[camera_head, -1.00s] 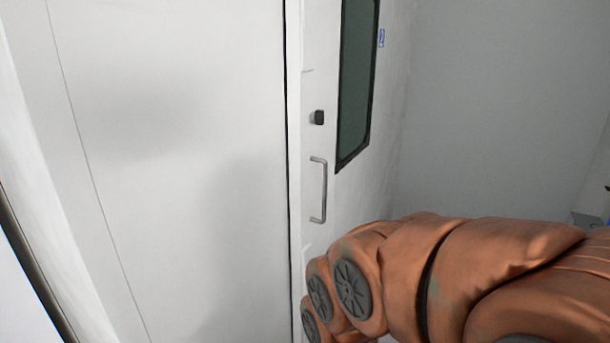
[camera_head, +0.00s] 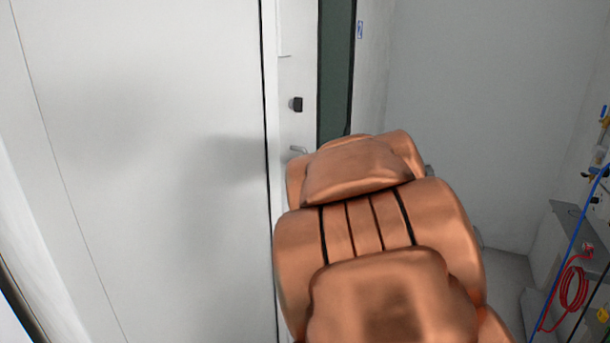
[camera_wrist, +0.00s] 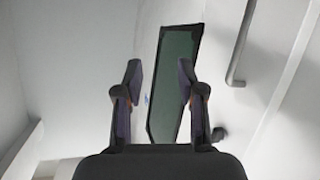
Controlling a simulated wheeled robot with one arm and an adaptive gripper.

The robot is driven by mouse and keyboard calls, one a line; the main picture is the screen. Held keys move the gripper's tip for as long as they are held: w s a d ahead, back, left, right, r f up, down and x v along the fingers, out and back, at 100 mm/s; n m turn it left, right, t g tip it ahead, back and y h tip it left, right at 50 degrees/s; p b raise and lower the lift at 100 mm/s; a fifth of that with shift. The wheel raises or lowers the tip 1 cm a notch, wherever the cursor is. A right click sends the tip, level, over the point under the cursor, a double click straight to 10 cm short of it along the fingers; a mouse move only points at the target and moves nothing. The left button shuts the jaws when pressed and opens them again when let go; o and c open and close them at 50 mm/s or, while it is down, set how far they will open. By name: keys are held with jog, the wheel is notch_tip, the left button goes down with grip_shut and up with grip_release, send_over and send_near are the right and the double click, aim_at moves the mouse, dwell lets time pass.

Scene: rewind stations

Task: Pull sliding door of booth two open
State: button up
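The white door (camera_head: 291,75) has a dark window (camera_head: 335,75), a black knob (camera_head: 296,104) and a grey bar handle (camera_head: 298,150). Only the handle's top end shows in the head view; my arm covers the rest. In the wrist view the handle (camera_wrist: 240,45) is at the upper right, apart from my gripper (camera_wrist: 159,80). My gripper is open and empty. Its fingers stand in front of the window (camera_wrist: 173,85), left of the handle. The knob (camera_wrist: 218,134) shows below the handle there. My gripper is hidden in the head view.
A wide white panel (camera_head: 140,150) lies left of the door. A small blue sign (camera_head: 360,29) is right of the window. At the far right are a grey cabinet (camera_head: 570,235), a red coiled hose (camera_head: 574,288) and a blue hose (camera_head: 570,245). Bare grey wall lies between.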

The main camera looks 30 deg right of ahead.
jog(key=w+d+r+n+t+y+b, duration=0.2)
jog(key=w+d+r+n+t, duration=0.25)
jog(key=w+r+t, duration=0.35)
jog(key=w+a+f+n+g+y+b, duration=0.1)
jog(key=a+f+n+y+b, duration=0.35)
jog(key=f+y, duration=0.8)
jog(key=w+a+n+p, duration=0.1)
jog(key=w+a+p, duration=0.1)
jog(key=w, duration=0.5)
jog(key=shift+w+a+r+y, duration=0.25)
jog(key=shift+w+a+y, duration=0.05)
jog(key=shift+a+y, duration=0.2)
grip_shut()
